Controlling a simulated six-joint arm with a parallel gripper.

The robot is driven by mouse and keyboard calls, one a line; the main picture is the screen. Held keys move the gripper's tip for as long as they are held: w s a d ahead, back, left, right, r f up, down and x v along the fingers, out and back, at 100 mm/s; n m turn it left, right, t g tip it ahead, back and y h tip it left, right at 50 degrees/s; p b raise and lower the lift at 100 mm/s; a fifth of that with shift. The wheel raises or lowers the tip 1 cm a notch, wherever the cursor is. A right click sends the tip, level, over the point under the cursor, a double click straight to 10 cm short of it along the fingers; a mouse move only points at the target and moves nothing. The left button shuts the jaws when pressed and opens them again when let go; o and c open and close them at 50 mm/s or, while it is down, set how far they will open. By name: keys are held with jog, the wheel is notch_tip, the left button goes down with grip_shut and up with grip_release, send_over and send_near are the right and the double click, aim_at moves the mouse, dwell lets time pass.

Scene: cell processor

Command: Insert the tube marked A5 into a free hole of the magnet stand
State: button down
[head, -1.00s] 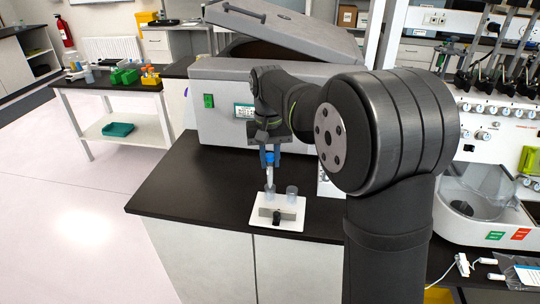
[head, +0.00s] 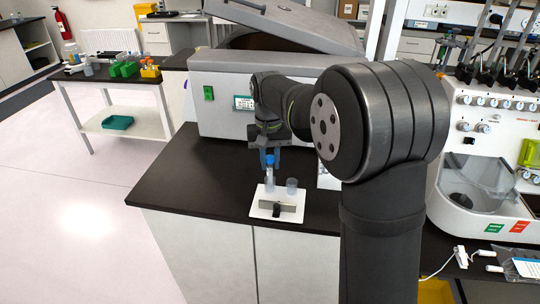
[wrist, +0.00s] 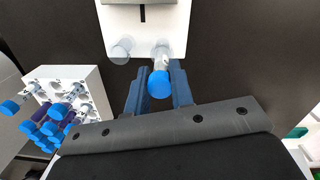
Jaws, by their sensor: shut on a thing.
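The magnet stand (head: 262,212) is a white plate with a grey block and two clear cylindrical holders, on the black bench. My gripper (head: 270,166) is shut on a blue-capped tube (head: 269,160), held upright just above the stand. The wrist view shows the blue cap (wrist: 161,84) between the fingers (wrist: 158,92). The tube's lower end lines up with one holder (wrist: 162,47) and appears at or inside its mouth; the exact depth is unclear. The other holder (wrist: 122,48) looks empty. No marking on the tube is readable.
In the wrist view, a white rack (wrist: 88,80) with several blue-capped tubes stands to the left. A large grey machine (head: 215,105) with a raised lid stands behind the stand. The black bench (head: 185,185) left of the stand is clear.

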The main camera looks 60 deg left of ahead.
jog(key=shift+f, duration=0.45)
dwell(0.3)
jog(key=c, duration=1.2)
grip_release()
jog(key=r, duration=1.1)
jog(key=a+r, duration=0.1)
jog(key=r, duration=0.5)
jog(key=shift+w+r, duration=0.1)
jog(key=shift+r, duration=0.15)
